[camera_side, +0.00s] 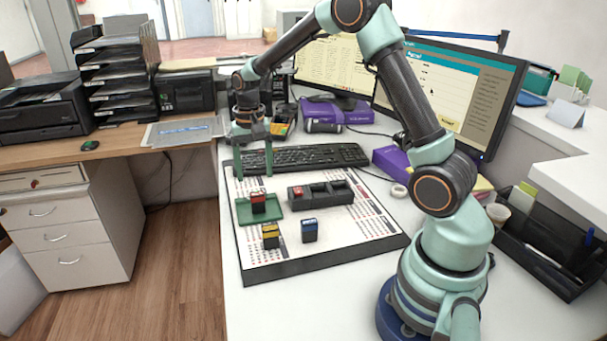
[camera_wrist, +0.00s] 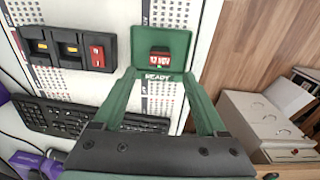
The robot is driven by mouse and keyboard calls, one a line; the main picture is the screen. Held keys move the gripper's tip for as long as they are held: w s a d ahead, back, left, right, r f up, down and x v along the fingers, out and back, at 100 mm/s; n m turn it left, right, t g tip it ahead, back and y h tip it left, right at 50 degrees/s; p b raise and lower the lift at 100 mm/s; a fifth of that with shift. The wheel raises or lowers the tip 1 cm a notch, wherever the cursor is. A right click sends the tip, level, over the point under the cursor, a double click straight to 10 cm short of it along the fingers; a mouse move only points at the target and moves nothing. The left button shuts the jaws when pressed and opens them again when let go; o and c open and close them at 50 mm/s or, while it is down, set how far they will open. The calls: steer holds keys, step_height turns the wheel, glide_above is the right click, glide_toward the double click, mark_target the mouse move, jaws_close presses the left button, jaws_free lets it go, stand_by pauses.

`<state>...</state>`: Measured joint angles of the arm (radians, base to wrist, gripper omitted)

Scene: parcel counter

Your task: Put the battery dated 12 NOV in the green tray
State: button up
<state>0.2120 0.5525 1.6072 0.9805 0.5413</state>
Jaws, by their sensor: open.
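The green tray (camera_side: 243,216) lies at the left of the white board, and it also shows in the wrist view (camera_wrist: 177,40). A dark battery with a red label (camera_side: 258,203) stands in it; it also shows in the wrist view (camera_wrist: 160,57). My gripper (camera_side: 254,173) is open and empty, above and behind the tray; its spread fingers show in the wrist view (camera_wrist: 158,80). A yellow-labelled battery (camera_side: 270,237) and a blue-labelled battery (camera_side: 309,231) stand on the board in front. I cannot read any battery's date.
A black charger (camera_side: 322,199) with several bays lies right of the tray; its end bay shows red, and two bays look empty in the wrist view (camera_wrist: 78,35). A keyboard (camera_side: 310,157) lies behind the board. A black organiser (camera_side: 545,255) stands at the right.

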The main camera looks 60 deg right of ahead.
mark_target(257, 194)
steer(key=s+a+r+n+t, duration=0.1)
steer(key=s+a+r+n, duration=0.15)
steer(key=r, duration=0.35)
steer(key=s+a+r+n+t, duration=0.1)
steer(key=s+a+r, duration=0.15)
steer(key=r, duration=0.35)
steer(key=s+a+r+n+t, duration=0.2)
steer(key=s+a+n+t, duration=0.1)
steer(key=s, duration=0.8)
steer(key=shift+s+a+n+t, duration=0.3)
steer(key=shift+a+n, duration=0.55)
steer(key=shift+n, duration=0.2)
